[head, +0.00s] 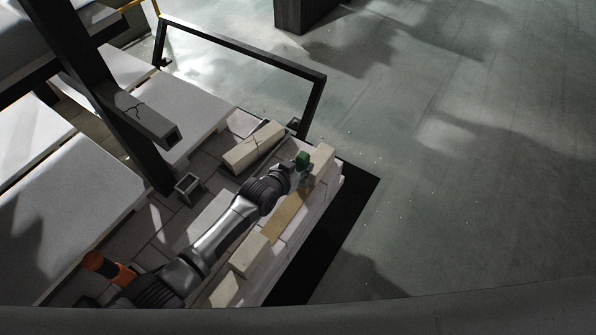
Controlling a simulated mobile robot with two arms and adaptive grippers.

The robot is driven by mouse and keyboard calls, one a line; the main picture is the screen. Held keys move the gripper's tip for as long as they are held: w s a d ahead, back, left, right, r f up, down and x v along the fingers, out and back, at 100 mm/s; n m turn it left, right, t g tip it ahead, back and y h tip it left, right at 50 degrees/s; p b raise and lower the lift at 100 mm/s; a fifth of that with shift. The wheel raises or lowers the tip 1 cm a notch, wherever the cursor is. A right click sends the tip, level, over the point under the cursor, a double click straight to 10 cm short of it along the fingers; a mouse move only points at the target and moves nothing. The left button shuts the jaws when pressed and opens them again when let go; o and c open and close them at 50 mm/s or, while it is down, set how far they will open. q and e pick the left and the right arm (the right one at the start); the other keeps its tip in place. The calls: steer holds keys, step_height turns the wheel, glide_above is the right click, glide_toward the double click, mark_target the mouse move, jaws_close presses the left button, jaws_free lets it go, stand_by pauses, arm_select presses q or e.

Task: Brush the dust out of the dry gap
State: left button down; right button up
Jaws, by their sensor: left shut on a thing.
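My left arm reaches in from the lower left, and its gripper (297,178) is over the edge row of pale bricks on the kiln car. It is shut on a small green thing (302,160), which looks like the handle of the brush; its bristles are not clear. Below the gripper is the gap (285,217) in the edge row, a tan, dusty-looking strip between a brick (321,160) at its far end and a brick (249,255) at its near end. Loose dust cannot be made out. My right gripper is out of view.
A dark post (105,95) with a bracket and a black rail (245,53) stand nearby. An orange-and-black thing (108,267) lies at lower left. Open floor (450,180) is on the right.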

arm_select(q)
steer(key=shift+s, duration=0.1)
steer(key=shift+s+a+r+p, duration=0.1)
steer(key=shift+s+a+p, duration=0.55)
steer(key=shift+p, duration=0.25)
steer(key=shift+s+a+p, duration=0.35)
steer(key=shift+s, duration=0.2)
steer(key=shift+s+a+p, duration=0.3)
steer(key=shift+s+p, duration=0.05)
steer(key=shift+s, duration=0.2)
steer(key=s+a+p, duration=0.2)
steer(key=s, duration=0.1)
steer(key=shift+s+a+p, duration=0.3)
steer(key=shift+a, duration=0.05)
steer(key=shift+s, duration=0.1)
